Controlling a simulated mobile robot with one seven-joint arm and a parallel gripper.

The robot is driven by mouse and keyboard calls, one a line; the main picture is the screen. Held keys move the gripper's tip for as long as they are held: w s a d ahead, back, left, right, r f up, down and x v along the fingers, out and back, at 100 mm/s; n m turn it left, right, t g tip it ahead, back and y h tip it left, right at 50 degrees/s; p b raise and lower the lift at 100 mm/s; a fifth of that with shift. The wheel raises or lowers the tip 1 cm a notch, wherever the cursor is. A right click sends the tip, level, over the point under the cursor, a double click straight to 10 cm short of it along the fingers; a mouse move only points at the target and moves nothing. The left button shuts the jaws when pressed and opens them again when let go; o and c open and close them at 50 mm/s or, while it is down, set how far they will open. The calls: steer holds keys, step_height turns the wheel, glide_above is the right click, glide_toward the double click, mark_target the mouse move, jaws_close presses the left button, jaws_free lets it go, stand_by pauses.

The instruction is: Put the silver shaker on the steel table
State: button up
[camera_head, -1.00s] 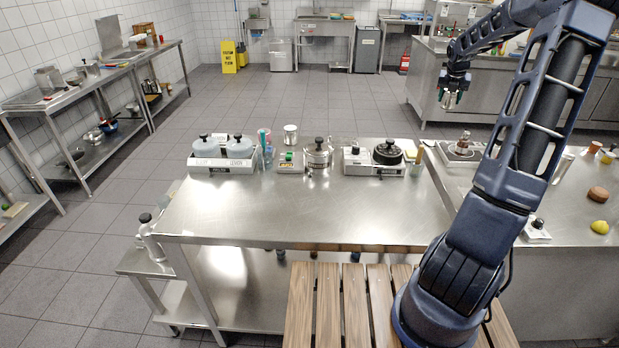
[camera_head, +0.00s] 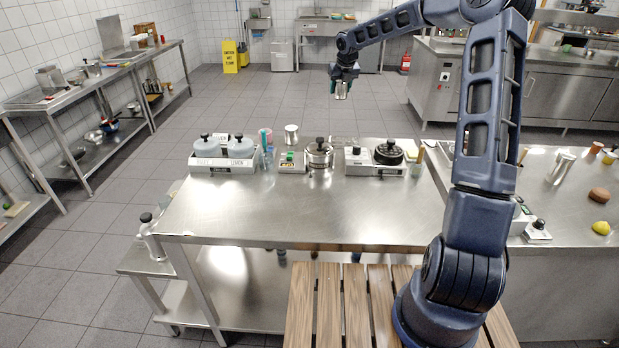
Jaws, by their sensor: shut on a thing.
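My gripper (camera_head: 342,80) is at the upper middle, raised well above and beyond the back edge of the steel table. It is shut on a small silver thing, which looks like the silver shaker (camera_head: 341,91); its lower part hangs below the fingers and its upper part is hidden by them. The steel table (camera_head: 300,217) is in the middle, its front and centre top bare.
Along the table's back stand a caddy with lidded jars (camera_head: 223,165), a silver can (camera_head: 291,135), a lidded pot (camera_head: 319,154) and a burner with a black pot (camera_head: 388,153). A metal cup (camera_head: 561,168) stands on the right counter.

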steer(key=s+a+n, duration=0.2)
steer(key=s+a, duration=0.1)
steer(key=a, duration=0.9)
steer(key=shift+y, duration=0.4)
steer(key=f, duration=1.9)
steer(key=shift+d+f, duration=0.2)
steer(key=shift+f, duration=0.1)
steer(key=shift+f, duration=0.1)
steer(key=o, duration=0.8)
